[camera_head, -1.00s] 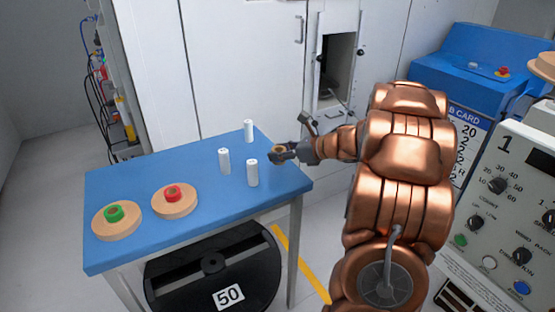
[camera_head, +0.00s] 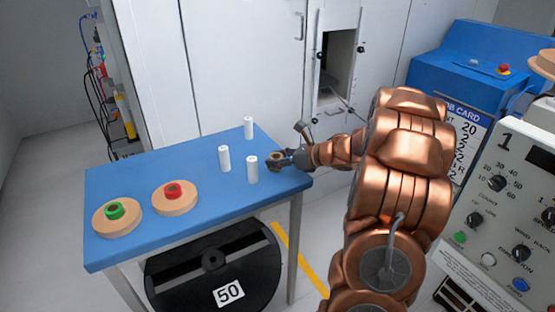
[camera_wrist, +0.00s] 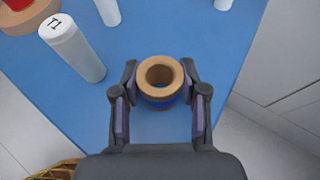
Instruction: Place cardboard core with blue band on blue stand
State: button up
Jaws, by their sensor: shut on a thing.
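The cardboard core (camera_wrist: 159,77) is a short brown ring with a blue band around its side. My gripper (camera_wrist: 160,100) is shut on it in the wrist view, one finger on each side. In the head view my gripper (camera_head: 285,158) and the core (camera_head: 274,158) are at the right end of the blue table. I cannot tell whether the core touches the tabletop. The blue table (camera_head: 140,177) and a blue cabinet (camera_head: 440,72) at the back right are the large blue things in view. I cannot tell which is the blue stand.
Three white cylinders (camera_head: 224,158) stand close left of my gripper; one shows "T1" in the wrist view (camera_wrist: 72,47). Wooden discs with a red core (camera_head: 173,190) and a green core (camera_head: 114,210) are farther left. A control panel (camera_head: 505,210) stands at the right.

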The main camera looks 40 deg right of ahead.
jog(key=o, duration=0.9)
jog(key=shift+r+p, duration=0.15)
jog(key=shift+p, duration=0.15)
jog(key=b+v, duration=0.1)
jog(key=v, duration=1.1)
